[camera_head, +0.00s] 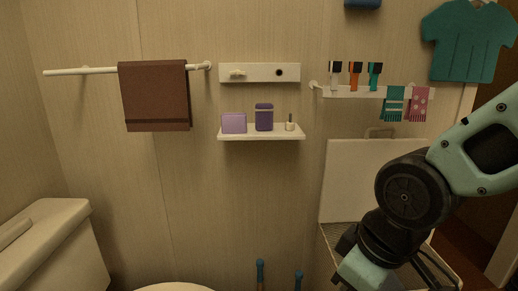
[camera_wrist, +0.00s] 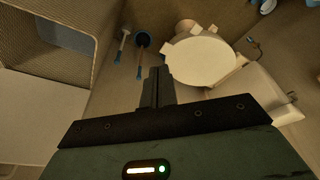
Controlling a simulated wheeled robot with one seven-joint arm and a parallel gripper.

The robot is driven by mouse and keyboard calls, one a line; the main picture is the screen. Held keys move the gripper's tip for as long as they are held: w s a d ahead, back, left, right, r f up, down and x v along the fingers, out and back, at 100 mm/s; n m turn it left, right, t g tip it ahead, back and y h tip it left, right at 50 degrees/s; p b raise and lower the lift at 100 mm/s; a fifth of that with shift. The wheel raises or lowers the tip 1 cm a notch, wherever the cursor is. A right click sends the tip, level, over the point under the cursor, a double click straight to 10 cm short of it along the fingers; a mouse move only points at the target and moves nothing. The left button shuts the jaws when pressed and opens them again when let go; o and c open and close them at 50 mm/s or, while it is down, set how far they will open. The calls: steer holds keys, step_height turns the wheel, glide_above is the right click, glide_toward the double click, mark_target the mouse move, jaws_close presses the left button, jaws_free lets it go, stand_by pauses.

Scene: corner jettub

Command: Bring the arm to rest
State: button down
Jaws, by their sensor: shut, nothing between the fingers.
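My gripper (camera_wrist: 157,86) shows in the wrist view with its two dark fingers together and nothing between them. It points down over the bathroom floor, with the toilet (camera_wrist: 200,60) beyond its tips and to the right. In the head view my arm comes in from the right edge and bends down in front of the open hamper (camera_head: 350,178). The fingertips cannot be made out in that view.
A shelf (camera_head: 262,136) with small items and a rail with a brown towel (camera_head: 155,95) are on the wall. A small rack (camera_head: 365,93) holds bottles and cloths near my arm. A teal shirt (camera_head: 466,40) hangs at upper right. Blue-tipped handles (camera_head: 260,265) stand below.

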steer(key=s+g+h, duration=0.1)
steer(key=s+g, duration=0.1)
steer(key=s, duration=0.6)
step_height(320, 180, up, 13)
steer(key=m+p, duration=0.1)
steer(key=p, duration=1.2)
steer(key=shift+s+d, duration=0.3)
steer(key=shift+s, duration=0.15)
